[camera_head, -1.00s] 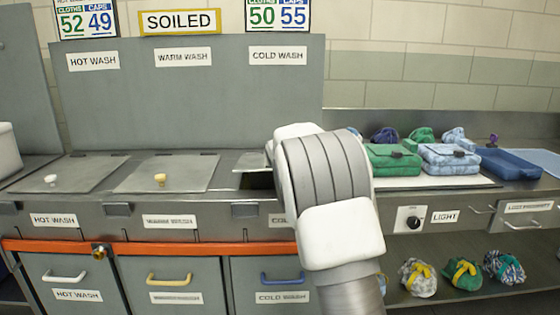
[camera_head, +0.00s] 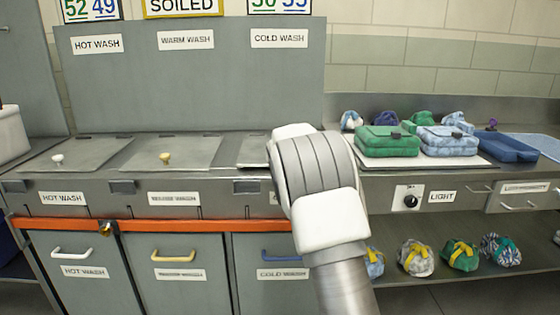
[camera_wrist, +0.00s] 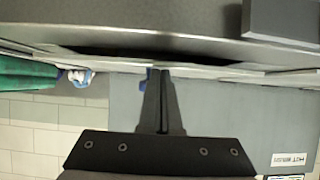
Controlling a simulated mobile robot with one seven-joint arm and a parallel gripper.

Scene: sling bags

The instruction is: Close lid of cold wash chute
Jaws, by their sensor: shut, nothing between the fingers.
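The cold wash chute lid (camera_head: 253,151) is a grey metal plate in the counter, below the COLD WASH sign. Its left part shows and looks nearly flat, with a thin dark line at its front edge. My arm hides its right part. In the wrist view, a long dark gap (camera_wrist: 150,54) runs along a grey metal edge near my fingertips. My gripper (camera_wrist: 157,72) is shut and empty, with a small blue bit beside its tips. I cannot tell whether the fingers touch the lid. In the head view the gripper is hidden behind my arm.
The warm wash lid (camera_head: 172,153) and hot wash lid (camera_head: 76,155) lie flat to the left. A tall grey panel (camera_head: 190,88) stands behind them.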

